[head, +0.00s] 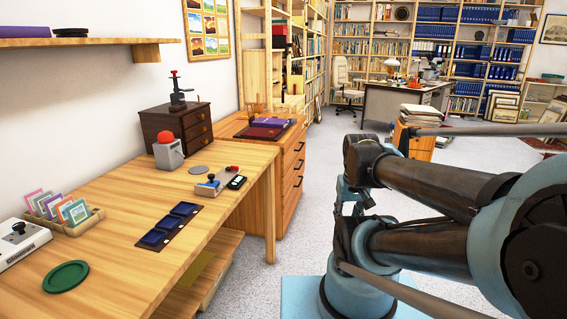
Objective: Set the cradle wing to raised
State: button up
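No part in the head view can be identified for certain as the cradle wing. A flat dark red piece (263,133) and a purple piece (272,123) lie on top of the wooden drawer cabinet (293,150) beyond the workbench; they are too small to tell whether either is a wing or is raised. My arm is folded at the right, well apart from the cabinet. What seems to be my gripper (354,200) hangs at the arm's near end, small and partly hidden by the links, so its fingers cannot be made out.
The workbench (120,235) at left holds a blue compartment tray (168,225), a green dish (65,276), a card rack, a red-domed grey box (168,150) and a dark drawer chest (178,126). A wall shelf (85,43) overhangs it. Grey floor (310,175) is clear between cabinet and arm.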

aim_at(253, 131)
jog(key=z, duration=0.2)
jog(key=i, duration=1.4)
jog(key=z, duration=0.15)
